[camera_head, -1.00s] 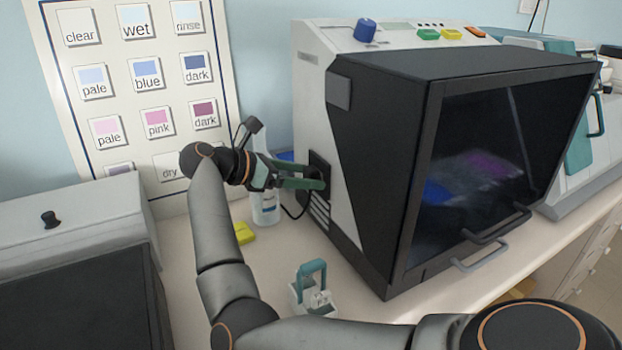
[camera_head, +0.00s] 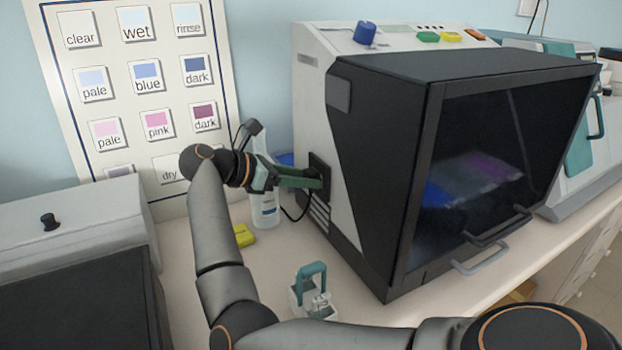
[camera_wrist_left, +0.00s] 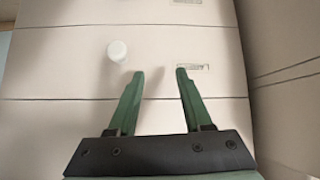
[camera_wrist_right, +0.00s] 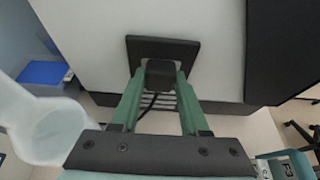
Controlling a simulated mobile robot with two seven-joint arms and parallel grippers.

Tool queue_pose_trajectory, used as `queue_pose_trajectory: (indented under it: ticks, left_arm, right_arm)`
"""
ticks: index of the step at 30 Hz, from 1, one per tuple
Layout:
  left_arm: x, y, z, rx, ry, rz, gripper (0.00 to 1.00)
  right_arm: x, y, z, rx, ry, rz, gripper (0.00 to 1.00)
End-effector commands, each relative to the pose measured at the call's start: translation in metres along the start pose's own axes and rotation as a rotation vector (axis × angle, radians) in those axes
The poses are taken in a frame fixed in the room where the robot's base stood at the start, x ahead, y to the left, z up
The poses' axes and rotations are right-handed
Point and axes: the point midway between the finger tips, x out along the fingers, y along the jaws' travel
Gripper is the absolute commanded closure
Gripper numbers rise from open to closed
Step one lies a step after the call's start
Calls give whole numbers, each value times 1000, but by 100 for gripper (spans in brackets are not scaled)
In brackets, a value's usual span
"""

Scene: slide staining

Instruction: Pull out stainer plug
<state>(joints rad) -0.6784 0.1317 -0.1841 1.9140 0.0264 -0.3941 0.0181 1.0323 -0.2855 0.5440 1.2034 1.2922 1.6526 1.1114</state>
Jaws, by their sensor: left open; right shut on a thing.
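The stainer (camera_head: 450,120) is a large black and white machine with a dark glass front, at the centre right of the head view. The black plug (camera_wrist_right: 161,73) sits at the black socket plate (camera_wrist_right: 150,45) on the stainer's left side, with its cord hanging below. My right gripper (camera_wrist_right: 160,85) is shut on the plug, one green finger on each side; it also shows in the head view (camera_head: 318,178). I cannot tell whether the plug is fully seated. My left gripper (camera_wrist_left: 160,72) is open and empty in front of pale drawer fronts.
A white bottle (camera_head: 264,205) stands behind my right wrist, beside a yellow block (camera_head: 243,235). Another machine (camera_head: 70,235) is at the left.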

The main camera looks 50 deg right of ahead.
Motion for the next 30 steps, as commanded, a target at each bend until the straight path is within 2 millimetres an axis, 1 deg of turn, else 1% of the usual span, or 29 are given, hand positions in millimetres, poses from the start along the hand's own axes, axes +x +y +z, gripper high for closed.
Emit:
queue_pose_trajectory:
  ticks: [16, 30]
  left_arm:
    - [0, 0, 1, 0, 0, 0, 50]
    - [5, 0, 6, -1, -1, 0, 50]
  right_arm:
    - [-1, 0, -1, 0, 0, 0, 100]
    - [-17, 0, -8, -1, 1, 1, 100]
